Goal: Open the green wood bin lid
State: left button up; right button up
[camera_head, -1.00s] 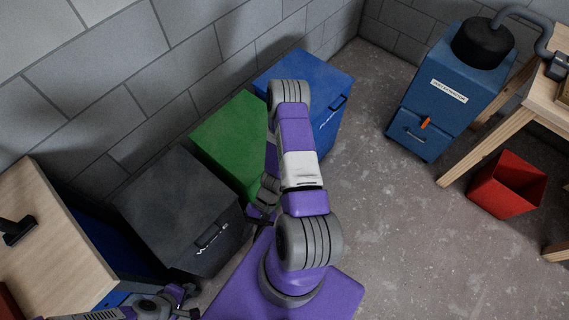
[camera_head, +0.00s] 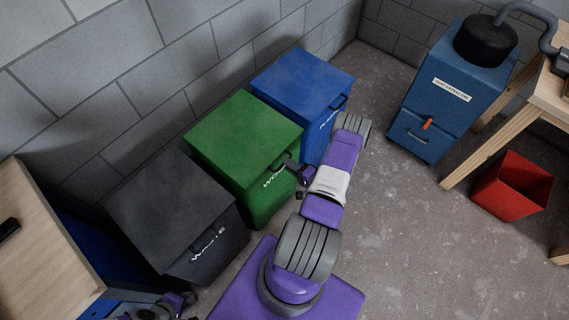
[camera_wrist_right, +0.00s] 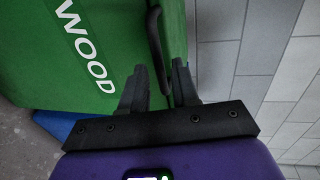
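The green wood bin (camera_head: 240,135) stands between a grey bin and a blue bin, its lid down. Part of its white lettering shows in the head view, and WOOD reads clearly in the right wrist view (camera_wrist_right: 85,45). My right gripper (camera_head: 293,168) is at the bin's front upper edge. In the right wrist view its two fingers (camera_wrist_right: 158,66) are apart, with the dark bar handle (camera_wrist_right: 155,35) running between them; I cannot tell whether they touch it. My left gripper (camera_head: 172,306) is low at the bottom left, in front of the grey bin; its fingers are unclear.
The grey waste bin (camera_head: 172,205) is left of the green one, the blue bin (camera_head: 300,85) right of it. A wooden table (camera_head: 45,245) is at far left. A blue dust extractor (camera_head: 450,95), workbench (camera_head: 510,125) and red bin (camera_head: 512,185) stand right. The floor between is clear.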

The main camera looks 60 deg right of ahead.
jog(key=shift+x, duration=1.6)
jog(key=shift+c, duration=0.4)
grip_shut()
